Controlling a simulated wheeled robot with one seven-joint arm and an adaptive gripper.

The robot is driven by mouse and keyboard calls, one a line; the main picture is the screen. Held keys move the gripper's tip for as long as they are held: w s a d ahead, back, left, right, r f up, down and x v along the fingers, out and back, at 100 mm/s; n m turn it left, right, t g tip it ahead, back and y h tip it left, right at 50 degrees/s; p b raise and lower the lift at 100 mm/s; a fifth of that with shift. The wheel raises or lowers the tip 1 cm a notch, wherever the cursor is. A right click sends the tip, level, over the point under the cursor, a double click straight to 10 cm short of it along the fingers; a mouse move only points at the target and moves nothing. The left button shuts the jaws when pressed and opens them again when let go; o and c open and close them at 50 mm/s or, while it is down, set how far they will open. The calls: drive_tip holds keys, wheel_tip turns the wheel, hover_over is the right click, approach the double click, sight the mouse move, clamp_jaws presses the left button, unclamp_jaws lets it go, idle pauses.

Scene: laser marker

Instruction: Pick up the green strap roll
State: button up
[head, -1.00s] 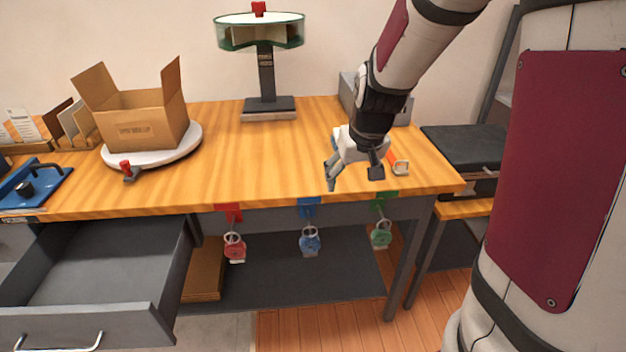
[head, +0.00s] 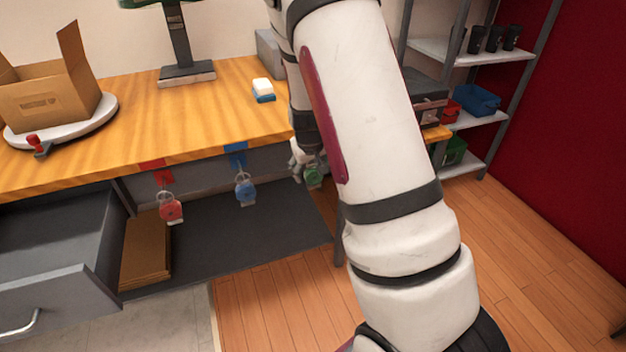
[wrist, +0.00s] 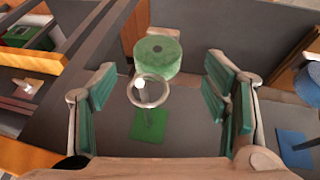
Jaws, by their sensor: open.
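The green strap roll (head: 314,178) hangs under the table's front edge, the rightmost of three hanging rolls, partly hidden by my arm in the head view. In the wrist view the green roll (wrist: 158,57) lies just beyond my fingertips, roughly midway between them, with a metal ring (wrist: 150,90) and a green tag (wrist: 148,124) on the near side. My gripper (wrist: 160,92) is open, its green-padded fingers apart to either side of the ring. It touches neither roll nor ring as far as I can tell. In the head view my gripper (head: 298,165) is beside the roll.
A red roll (head: 171,208) and a blue roll (head: 245,190) hang to the left. An open drawer (head: 60,240) juts out at the left. A table leg stands close to the green roll. Shelves (head: 475,115) with bins stand at the right.

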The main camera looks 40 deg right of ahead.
sight(314, 175)
drive_tip(key=shift+s+b+x, duration=0.15)
drive_tip(key=shift+b+x, duration=0.25)
drive_tip(key=shift+x, duration=1.1)
drive_tip(key=shift+s+b+x, duration=0.1)
drive_tip(key=shift+b+x, duration=0.3)
drive_tip(key=shift+x, duration=1.1)
drive_tip(key=shift+d+f, duration=0.1)
drive_tip(key=shift+c, duration=0.3)
drive_tip(key=c, duration=1.3)
